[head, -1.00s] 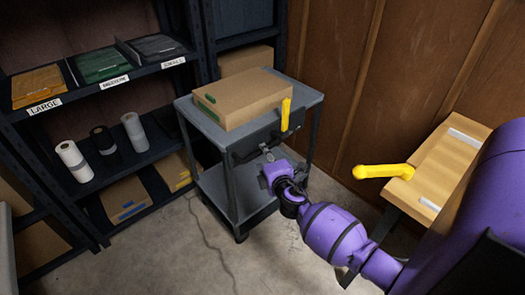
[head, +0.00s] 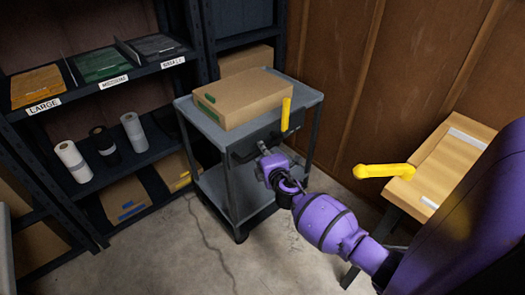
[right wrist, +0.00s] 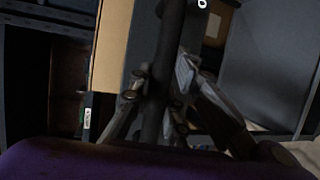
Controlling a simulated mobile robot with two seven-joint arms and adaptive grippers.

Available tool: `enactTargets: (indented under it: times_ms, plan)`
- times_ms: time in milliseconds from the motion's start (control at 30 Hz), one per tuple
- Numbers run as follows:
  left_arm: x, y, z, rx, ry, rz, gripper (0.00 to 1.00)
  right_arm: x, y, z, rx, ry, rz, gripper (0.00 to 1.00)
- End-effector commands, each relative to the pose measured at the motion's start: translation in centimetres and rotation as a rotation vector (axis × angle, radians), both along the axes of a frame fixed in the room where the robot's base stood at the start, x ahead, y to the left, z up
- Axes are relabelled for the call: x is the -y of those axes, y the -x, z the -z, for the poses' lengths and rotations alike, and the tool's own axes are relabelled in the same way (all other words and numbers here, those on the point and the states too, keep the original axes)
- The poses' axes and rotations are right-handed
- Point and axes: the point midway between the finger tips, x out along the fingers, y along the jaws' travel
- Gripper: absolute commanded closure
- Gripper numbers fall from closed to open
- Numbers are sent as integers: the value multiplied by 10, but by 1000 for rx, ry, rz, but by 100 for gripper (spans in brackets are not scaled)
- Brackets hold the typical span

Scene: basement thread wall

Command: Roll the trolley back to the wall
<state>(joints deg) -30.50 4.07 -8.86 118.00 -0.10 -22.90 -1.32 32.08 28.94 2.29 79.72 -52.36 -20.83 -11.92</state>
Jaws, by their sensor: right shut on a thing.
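The grey two-shelf trolley (head: 232,190) stands upright on the concrete floor, close to the wooden wall (head: 330,75) and the dark shelving. A cardboard box (head: 242,97) with green marks lies on its top shelf. A dark push bar (head: 246,153) runs along its near side, with a yellow upright lever (head: 286,114) at the right end. My right gripper (head: 264,152) is shut on this push bar. In the right wrist view the fingers (right wrist: 155,100) close around the dark bar (right wrist: 168,75). My left gripper is not in view.
Dark shelving (head: 110,85) with envelopes and several rolls stands at the left. Bare floor (head: 185,255) lies in front of the trolley.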

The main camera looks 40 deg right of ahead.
Motion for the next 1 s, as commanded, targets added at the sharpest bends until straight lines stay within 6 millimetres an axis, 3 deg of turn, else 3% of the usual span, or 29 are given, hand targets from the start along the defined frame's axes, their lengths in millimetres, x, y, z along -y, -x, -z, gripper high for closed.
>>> enactTargets:
  times_ms: [233, 500, 600, 967, 1000]
  plan:
    - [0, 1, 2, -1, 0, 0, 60, 9, 0, 1, -2, 6, 1, 100]
    - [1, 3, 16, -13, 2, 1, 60, 73, -5, 2, -4, 11, 5, 100]
    - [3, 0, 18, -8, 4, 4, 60, 87, -6, 2, -4, 9, 3, 100]
    - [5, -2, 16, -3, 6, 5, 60, 92, -7, 1, -2, 5, -2, 100]
    - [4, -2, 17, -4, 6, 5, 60, 92, -7, 1, -2, 5, -2, 83]
